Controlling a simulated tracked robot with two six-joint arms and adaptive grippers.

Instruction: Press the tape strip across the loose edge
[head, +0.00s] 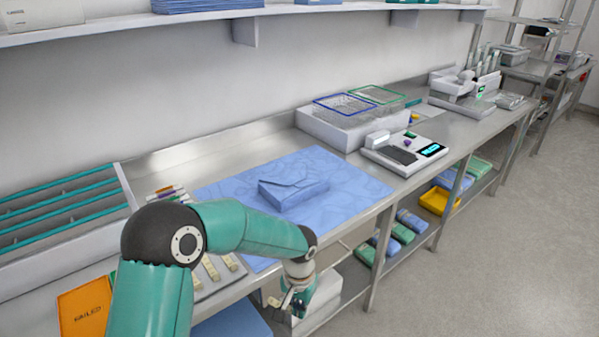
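A blue wrapped package (293,191) lies on a spread blue wrap sheet (345,180) on the steel bench. A pointed flap edge shows on its top; I cannot tell how loose it is. Short tan tape strips (211,268) lie on a light plate at the bench's front, partly hidden by my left arm. My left gripper (291,302) hangs low past the bench's front edge, apart from the package. A small tan piece (273,301) shows beside its fingertips; I cannot tell whether it is held. The fingers are too small to read. My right gripper is out of view.
An orange pouch (85,308) and a slotted rack (62,215) are at the left. A white bin with mesh baskets (350,120) and a device with a lit display (405,152) stand behind the package. A yellow tray (439,201) sits on the lower shelf. Floor at right is clear.

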